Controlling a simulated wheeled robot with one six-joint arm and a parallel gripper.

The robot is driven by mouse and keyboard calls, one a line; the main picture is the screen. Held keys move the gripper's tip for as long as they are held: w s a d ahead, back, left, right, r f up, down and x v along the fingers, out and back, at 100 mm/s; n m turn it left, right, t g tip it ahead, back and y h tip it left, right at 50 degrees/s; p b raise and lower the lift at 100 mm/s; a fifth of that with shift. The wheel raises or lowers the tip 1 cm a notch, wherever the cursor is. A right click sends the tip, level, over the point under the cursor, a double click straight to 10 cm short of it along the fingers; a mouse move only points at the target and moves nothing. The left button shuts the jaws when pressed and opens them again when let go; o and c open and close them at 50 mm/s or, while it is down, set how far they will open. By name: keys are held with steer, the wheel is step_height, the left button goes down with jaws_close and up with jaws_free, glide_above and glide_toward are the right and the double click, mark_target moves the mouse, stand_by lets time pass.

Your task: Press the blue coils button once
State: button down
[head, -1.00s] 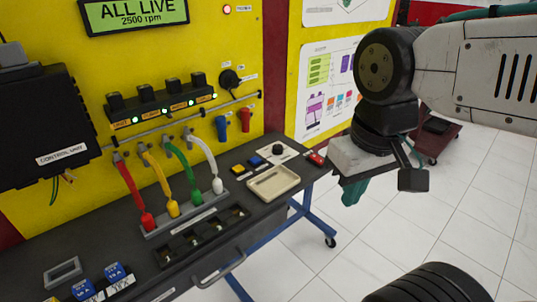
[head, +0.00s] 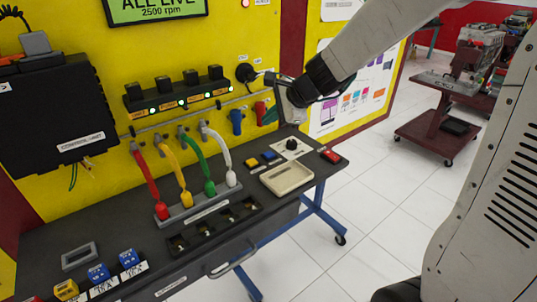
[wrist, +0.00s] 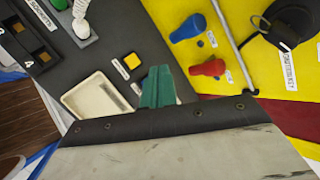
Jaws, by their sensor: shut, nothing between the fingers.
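The blue button (head: 269,156) sits on the dark bench top at the right end, beside a yellow button (head: 252,162). Its label is too small to read. My gripper (head: 269,116) is above and behind the buttons, near the yellow panel, with its teal fingers showing beside the red handle. In the wrist view my shut teal fingers (wrist: 158,88) point toward the bench and panel, empty.
A cream tray (head: 287,178) lies in front of the buttons. A black knob (head: 291,144) and a red switch (head: 330,156) are to their right. Blue (head: 236,120) and red (head: 260,110) handles hang on the panel close to my gripper. Coloured leads stand on the left.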

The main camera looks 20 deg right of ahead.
mark_target(272, 155)
steer(key=w+f+m, duration=0.1)
steer(key=w+d+m, duration=0.1)
steer(key=w, duration=0.1)
steer(key=w+d+f+m+h, duration=0.1)
steer(key=shift+w+d+f+m+t, duration=0.15)
steer(key=shift+f+m+t, duration=0.15)
steer(key=shift+f+t, duration=0.1)
steer(key=shift+f, duration=4.35)
steer(key=shift+f, duration=0.4)
steer(key=shift+f, duration=0.4)
steer(key=shift+r, duration=0.85)
